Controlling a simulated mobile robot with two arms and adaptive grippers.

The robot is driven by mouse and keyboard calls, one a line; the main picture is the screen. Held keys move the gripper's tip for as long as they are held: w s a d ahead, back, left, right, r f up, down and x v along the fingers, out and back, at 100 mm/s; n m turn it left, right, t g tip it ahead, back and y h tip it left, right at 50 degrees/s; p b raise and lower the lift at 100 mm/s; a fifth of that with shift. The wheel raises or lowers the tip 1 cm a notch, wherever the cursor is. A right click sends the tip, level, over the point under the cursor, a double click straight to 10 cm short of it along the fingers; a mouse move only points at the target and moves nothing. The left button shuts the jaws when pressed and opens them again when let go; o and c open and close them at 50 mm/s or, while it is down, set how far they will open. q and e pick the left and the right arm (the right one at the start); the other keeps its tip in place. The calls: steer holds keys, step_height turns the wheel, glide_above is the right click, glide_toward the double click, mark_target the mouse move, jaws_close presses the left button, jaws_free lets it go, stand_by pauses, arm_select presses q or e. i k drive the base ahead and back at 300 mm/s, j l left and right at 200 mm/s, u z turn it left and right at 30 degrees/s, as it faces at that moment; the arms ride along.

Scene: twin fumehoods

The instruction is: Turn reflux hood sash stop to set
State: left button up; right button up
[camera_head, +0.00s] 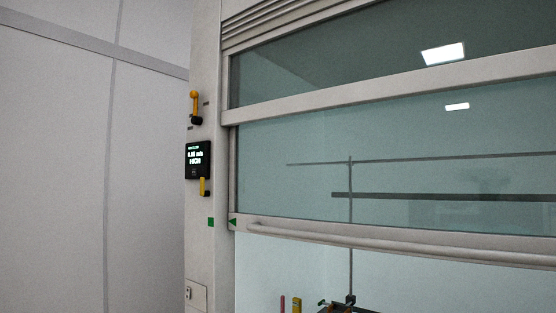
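The fume hood's glass sash (400,180) fills the right of the head view, with a long handle bar (390,246) along its lower edge. The sash is partly raised, with an open gap below it. On the hood's left post, a yellow lever (194,100) with a dark knob points roughly upright. A smaller yellow lever (202,185) with a dark end sits just below the display and hangs down. I cannot tell from their looks which one is the sash stop. Neither of my grippers is in view.
A black display (197,160) with green text is on the post. A green square (211,222) on the post lies level with a green arrow (232,222) on the sash. A metal rod stand (351,210) shows behind the glass. A plain wall (60,170) is at left.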

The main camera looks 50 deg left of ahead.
mark_target(203, 193)
steer(key=u, duration=2.15)
